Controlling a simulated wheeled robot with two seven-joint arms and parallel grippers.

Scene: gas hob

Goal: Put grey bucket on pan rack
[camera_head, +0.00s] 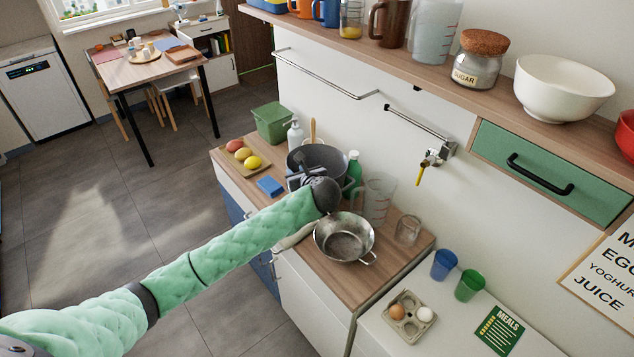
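The dark grey bucket (325,153) stands on the wooden counter, towards its back. My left arm reaches in from the lower left, and my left gripper (301,172) is at the bucket's near rim, overlapping it in this view. The fingertips are small and dark against the bucket, so I cannot tell whether they are closed on the rim. The bucket's lower part is hidden behind the gripper and wrist. A metal rail (322,76), which looks like the pan rack, runs along the white wall above the counter. My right gripper is not in view.
A metal colander (344,238) sits just right of my wrist. A green bottle (353,174), glass jug (378,198) and soap bottle (295,135) stand near the bucket. A fruit tray (236,157) and blue sponge (270,186) lie left. A shelf (420,67) overhangs the wall.

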